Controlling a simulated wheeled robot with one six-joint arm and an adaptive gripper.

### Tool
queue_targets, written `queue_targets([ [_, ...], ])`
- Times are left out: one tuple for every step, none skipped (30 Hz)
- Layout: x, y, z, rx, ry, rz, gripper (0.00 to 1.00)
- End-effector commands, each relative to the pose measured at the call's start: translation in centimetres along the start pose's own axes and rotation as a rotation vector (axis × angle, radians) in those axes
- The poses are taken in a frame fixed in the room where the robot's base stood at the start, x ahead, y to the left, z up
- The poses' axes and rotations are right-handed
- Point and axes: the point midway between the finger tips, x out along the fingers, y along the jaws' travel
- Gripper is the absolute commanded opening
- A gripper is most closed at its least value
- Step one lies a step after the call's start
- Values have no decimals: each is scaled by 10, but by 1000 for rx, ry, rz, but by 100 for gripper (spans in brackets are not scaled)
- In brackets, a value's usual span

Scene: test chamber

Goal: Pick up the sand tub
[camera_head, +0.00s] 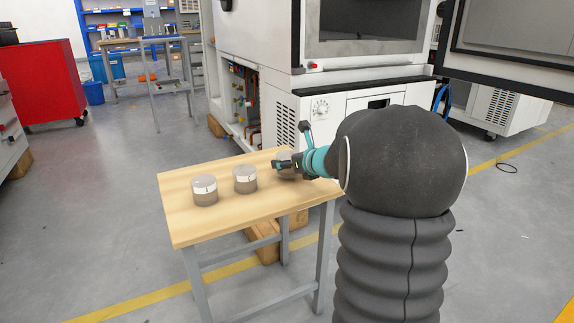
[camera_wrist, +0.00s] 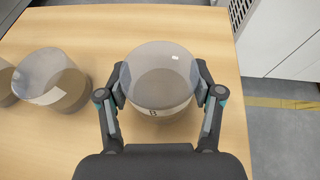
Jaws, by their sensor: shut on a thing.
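Three alike round tubs with clear upper parts, white labels and brown-grey contents stand on a small wooden table (camera_head: 200,229). The left tub (camera_head: 204,190) and the middle tub (camera_head: 245,179) stand free. The right tub (camera_head: 284,157) is at my gripper (camera_head: 285,161) and partly hidden by it. In the wrist view, my gripper (camera_wrist: 160,92) is shut on this tub (camera_wrist: 159,72), with one finger on each side. Its label shows a dark mark like a B. I cannot tell which tub holds sand, nor whether the held tub is clear of the tabletop.
In the wrist view the middle tub (camera_wrist: 52,79) is close left of my gripper. A large white machine (camera_head: 345,120) stands right behind the table. A red cabinet (camera_head: 42,80) is at the far left. Open grey floor (camera_head: 110,220) lies left of the table.

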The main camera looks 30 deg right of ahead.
Motion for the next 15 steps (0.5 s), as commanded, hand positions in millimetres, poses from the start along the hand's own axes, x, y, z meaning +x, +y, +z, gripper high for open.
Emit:
queue_targets([
  [-4,0,10,-3,-3,-1,26],
  [-6,0,15,-2,-3,-1,26],
  [-9,0,21,-4,-3,-1,26],
  [-11,0,26,-3,-4,-1,26],
  [-13,0,32,-3,-4,-2,26],
  [-13,-11,33,0,-2,-3,26],
  [-15,-17,36,0,-3,-4,26],
  [-16,-24,39,0,-1,-5,26],
  [-18,-32,44,0,-2,-5,26],
  [-19,-38,48,0,-2,-4,26],
  [-21,-45,52,0,-3,-5,26],
  [-22,-54,56,0,-1,-5,26],
  [-24,-60,60,0,-2,-4,26],
  [-25,-66,64,-1,-2,-3,26],
  [-26,-74,68,1,-1,-4,26],
])
